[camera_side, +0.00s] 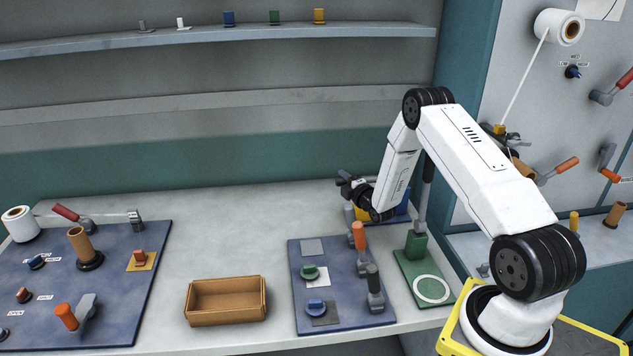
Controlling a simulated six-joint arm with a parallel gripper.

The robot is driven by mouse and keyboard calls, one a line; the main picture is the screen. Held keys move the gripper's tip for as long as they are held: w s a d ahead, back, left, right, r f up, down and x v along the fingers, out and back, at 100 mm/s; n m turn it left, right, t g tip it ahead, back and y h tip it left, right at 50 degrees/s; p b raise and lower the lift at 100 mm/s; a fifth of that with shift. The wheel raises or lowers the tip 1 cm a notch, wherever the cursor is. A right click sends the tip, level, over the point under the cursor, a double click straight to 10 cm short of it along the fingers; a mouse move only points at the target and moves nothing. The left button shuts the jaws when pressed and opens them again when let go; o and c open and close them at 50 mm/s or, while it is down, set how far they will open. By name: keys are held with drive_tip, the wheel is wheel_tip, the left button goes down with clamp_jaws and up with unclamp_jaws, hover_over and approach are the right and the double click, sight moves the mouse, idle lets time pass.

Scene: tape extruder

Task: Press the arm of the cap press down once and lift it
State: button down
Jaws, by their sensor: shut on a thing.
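My gripper (346,182) is at the back of the bench, pointing left, shut on a small dark part that seems to be the arm of the cap press. The jaws and the part are both dark, so the grip itself is hard to make out. The cap press seems to be the yellow and blue unit (363,212) right under and behind my gripper. My wrist and forearm hide most of it. Whether its arm is raised or lowered cannot be told.
A blue panel (301,260) with levers and knobs lies in front of my gripper. A green stand (417,246) with a grey post rises close to my forearm. An open cardboard box (226,318) and a larger panel (110,290) are left. Back-centre bench is clear.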

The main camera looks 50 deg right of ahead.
drive_tip(key=shift+r, duration=0.1)
drive_tip(key=shift+r+m, duration=0.5)
drive_tip(key=shift+r, duration=0.3)
drive_tip(key=r+m, duration=0.2)
drive_tip(key=s+d+r+m+t+h, duration=0.1)
drive_tip(key=r+m, duration=0.1)
drive_tip(key=r, duration=0.1)
drive_tip(key=s+d+r+m+h, duration=0.1)
drive_tip(key=r+m, duration=0.1)
drive_tip(key=r, duration=0.1)
drive_tip(key=shift+s+d+r+t, duration=0.15)
drive_tip(key=shift+t, duration=0.25)
drive_tip(key=shift+s+d+r+m+h, duration=0.2)
drive_tip(key=shift+d+r+m+h, duration=0.05)
drive_tip(key=shift+r+m, duration=0.15)
drive_tip(key=shift+s+d+r+m+h, duration=0.2)
drive_tip(key=shift+r+m+h, duration=0.05)
drive_tip(key=shift+r+m, duration=0.15)
drive_tip(key=shift+c, duration=1.9)
unclamp_jaws()
drive_tip(key=shift+s+a+f, duration=0.1)
